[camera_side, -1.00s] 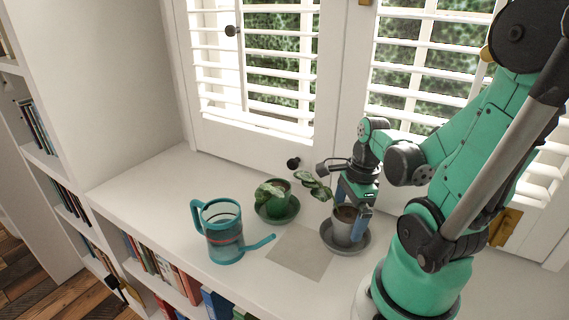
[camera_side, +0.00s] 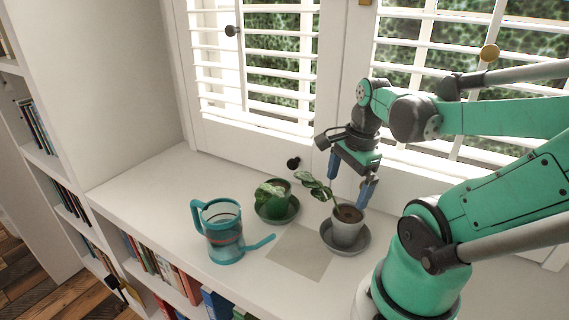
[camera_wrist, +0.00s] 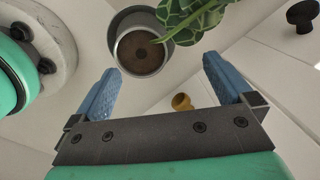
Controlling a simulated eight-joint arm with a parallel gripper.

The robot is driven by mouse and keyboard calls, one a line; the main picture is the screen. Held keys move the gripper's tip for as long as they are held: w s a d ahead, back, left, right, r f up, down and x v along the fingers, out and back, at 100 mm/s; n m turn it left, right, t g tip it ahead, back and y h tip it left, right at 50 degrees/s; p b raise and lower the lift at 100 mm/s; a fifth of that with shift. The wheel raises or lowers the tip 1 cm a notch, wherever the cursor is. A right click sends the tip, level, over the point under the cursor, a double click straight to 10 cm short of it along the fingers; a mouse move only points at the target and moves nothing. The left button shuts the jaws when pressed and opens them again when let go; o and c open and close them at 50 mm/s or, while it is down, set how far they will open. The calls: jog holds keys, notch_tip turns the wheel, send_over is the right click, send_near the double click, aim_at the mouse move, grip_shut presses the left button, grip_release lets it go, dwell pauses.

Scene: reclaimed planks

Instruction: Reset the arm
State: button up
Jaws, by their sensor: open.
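My gripper (camera_side: 352,185) is open and empty, with its two blue fingers just above a grey pot (camera_side: 346,230). The pot holds soil and a leafy plant and stands in a grey saucer (camera_side: 329,249). In the wrist view my gripper (camera_wrist: 163,82) shows its fingers spread wide with nothing between them. The grey pot (camera_wrist: 122,55) and the plant's patterned leaves (camera_wrist: 192,18) lie beyond the fingertips.
A green pot (camera_side: 277,209) with a plant stands in a green saucer left of the grey pot. A teal watering can (camera_side: 224,243) stands further left. A flat grey square (camera_side: 296,254) lies between them. Shuttered windows (camera_side: 262,75) close off the back.

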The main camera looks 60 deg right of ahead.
jog(key=w+a+r+n+t+h, duration=0.1)
jog(key=w+a+r+n+t, duration=0.15)
jog(key=w+n, duration=0.45)
jog(key=w+a+r+n+t+h, duration=0.1)
jog(key=w+a+n+t, duration=0.15)
jog(key=n, duration=0.75)
jog(key=w+a+n+y, duration=0.1)
jog(key=a+n+y, duration=0.1)
jog(key=a+n, duration=0.5)
jog(key=shift+w+a+f+t, duration=0.15)
jog(key=shift+w+a+t, duration=0.2)
jog(key=shift+a+t, duration=0.1)
